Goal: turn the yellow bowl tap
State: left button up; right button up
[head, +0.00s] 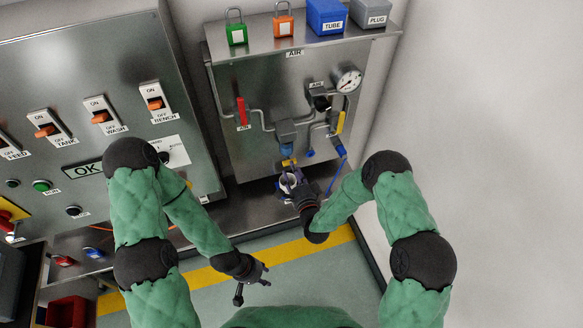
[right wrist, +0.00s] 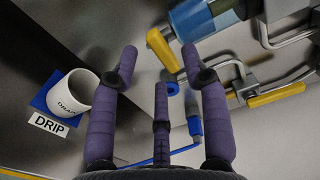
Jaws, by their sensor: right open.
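The yellow bowl tap (head: 289,162) is under the blue filter bowl (head: 287,148) on the steel air panel. In the right wrist view its yellow lever (right wrist: 163,50) slants down beneath the blue bowl (right wrist: 203,18). My right gripper (head: 289,181) is just below the tap in the head view. In the right wrist view the same gripper (right wrist: 160,58) is open, and the lever appears between its two upper fingertips. I cannot tell whether a finger touches it. My left gripper (head: 254,284) is open and empty, low over the floor.
A white mug (right wrist: 70,94) stands on a blue pad by a DRIP label (right wrist: 48,124), left of my right fingers. Another yellow lever (right wrist: 276,95) and metal pipes are at the right. A pressure gauge (head: 347,79) is higher on the panel. A switch cabinet (head: 75,100) stands left.

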jog(key=shift+x, duration=1.1)
grip_shut()
